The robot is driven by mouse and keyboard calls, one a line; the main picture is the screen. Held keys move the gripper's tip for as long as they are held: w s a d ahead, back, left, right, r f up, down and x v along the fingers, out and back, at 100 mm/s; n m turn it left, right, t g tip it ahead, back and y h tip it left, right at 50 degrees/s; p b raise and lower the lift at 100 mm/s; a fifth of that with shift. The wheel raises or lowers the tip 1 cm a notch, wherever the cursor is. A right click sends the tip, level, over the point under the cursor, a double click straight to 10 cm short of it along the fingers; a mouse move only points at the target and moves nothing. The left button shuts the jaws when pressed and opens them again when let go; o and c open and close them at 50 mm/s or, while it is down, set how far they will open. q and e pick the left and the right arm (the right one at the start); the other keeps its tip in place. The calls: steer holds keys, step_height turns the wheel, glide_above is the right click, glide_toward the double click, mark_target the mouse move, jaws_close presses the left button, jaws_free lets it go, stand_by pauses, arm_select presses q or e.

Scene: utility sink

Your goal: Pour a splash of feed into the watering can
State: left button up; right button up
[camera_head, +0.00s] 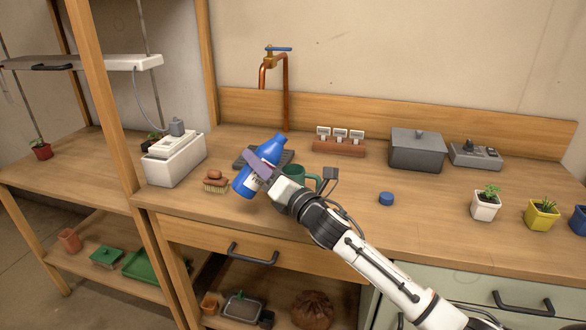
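A blue bottle (270,150) with a pale label is tilted, its top leaning to the upper right. My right gripper (257,168), on the arm from the lower right, is shut around the bottle's middle. The bottle seems to be held at or just above the counter; the gap is hard to judge. A dark green vessel with a handle, likely the watering can (297,172), stands just right of the bottle, partly hidden behind my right gripper. A blue cap (386,199) lies on the counter to the right. My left gripper is not in view.
A dark grate (248,155) lies behind the bottle, below a copper tap (272,62). A brush (215,182) and a white box (174,160) stand left. A grey lidded box (416,150) and potted plants (486,204) stand right. The counter around the cap is clear.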

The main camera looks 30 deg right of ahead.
steer(key=shift+a+f+m+b, duration=0.1)
steer(key=shift+f+m+b, duration=0.3)
steer(key=shift+b, duration=0.2)
steer(key=shift+r, duration=0.15)
arm_select(q)
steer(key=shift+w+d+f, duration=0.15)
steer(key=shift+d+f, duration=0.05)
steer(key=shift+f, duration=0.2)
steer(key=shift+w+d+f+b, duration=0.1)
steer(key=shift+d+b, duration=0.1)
steer(key=shift+b, duration=0.2)
arm_select(e)
steer(key=shift+a+f, duration=0.1)
steer(key=shift+f, duration=0.3)
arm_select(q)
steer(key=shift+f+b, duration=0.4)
arm_select(e)
steer(key=shift+f+m, duration=0.35)
steer(key=shift+m, duration=0.05)
arm_select(q)
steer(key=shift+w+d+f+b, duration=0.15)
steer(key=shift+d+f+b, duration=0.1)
steer(key=shift+b, duration=0.45)
arm_select(e)
steer(key=shift+a+f+m+h, duration=0.15)
steer(key=shift+f+m+h, duration=0.2)
steer(key=shift+f, duration=0.2)
